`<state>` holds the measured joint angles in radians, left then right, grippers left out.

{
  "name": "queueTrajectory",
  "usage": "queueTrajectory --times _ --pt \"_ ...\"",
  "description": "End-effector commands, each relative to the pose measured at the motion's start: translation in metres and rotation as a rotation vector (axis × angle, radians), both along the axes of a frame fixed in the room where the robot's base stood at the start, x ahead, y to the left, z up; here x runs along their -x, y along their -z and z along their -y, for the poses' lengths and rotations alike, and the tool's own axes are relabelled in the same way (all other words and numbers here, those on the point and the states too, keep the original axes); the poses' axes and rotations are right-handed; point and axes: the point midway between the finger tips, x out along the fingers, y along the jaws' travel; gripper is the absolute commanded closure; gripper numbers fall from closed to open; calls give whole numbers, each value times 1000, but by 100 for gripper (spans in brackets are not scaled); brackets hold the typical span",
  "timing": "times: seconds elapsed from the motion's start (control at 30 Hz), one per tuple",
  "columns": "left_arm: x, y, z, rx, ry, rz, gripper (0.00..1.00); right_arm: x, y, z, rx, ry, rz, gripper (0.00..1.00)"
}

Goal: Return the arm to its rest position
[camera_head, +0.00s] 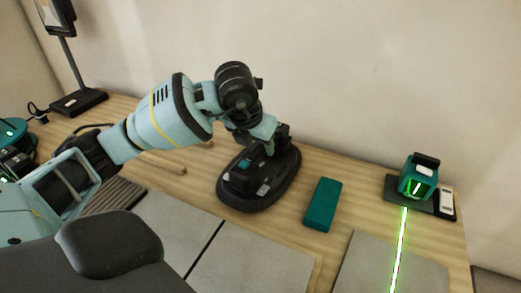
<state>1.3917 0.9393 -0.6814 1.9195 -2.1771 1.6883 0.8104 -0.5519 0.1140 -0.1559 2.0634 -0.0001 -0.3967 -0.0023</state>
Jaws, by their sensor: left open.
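My left arm (158,122) comes in from the left and reaches over the table to the middle. My left gripper (270,138) is open, just above and behind a black oval tool (235,199) with teal parts. Some of the tool's top is hidden by the gripper, and I cannot tell whether they touch. My right gripper is not in view.
Grey tiles (255,265) lie at the front of the wooden table (335,168). A teal block (323,204) lies right of the tool. A green laser level (418,178) at the right casts a line. A stand (80,101) with a screen is at the back left.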

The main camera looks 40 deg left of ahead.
Motion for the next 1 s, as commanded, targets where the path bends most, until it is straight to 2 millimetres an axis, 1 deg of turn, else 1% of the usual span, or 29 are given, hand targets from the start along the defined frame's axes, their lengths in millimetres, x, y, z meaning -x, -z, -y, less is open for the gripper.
queueTrajectory --times 0.03,0.1,0.23,0.37,0.67,0.77,0.87,0.97,1.0 --pt "3 -8 0 -1 0 4 53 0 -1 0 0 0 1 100" --pt "6 -16 1 0 -1 3 53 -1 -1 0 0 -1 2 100" --pt "10 -26 1 0 -1 2 53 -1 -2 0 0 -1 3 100" --pt "12 -29 2 0 -1 2 53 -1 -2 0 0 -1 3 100" --pt "12 -29 2 0 -1 2 53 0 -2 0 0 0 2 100" --pt "12 -35 2 -1 -1 6 53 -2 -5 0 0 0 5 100" --pt "11 -57 1 0 -1 23 53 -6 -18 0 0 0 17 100" --pt "11 -97 1 0 -1 58 53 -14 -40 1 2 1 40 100" --pt "11 -116 1 0 -1 75 53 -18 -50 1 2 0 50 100"
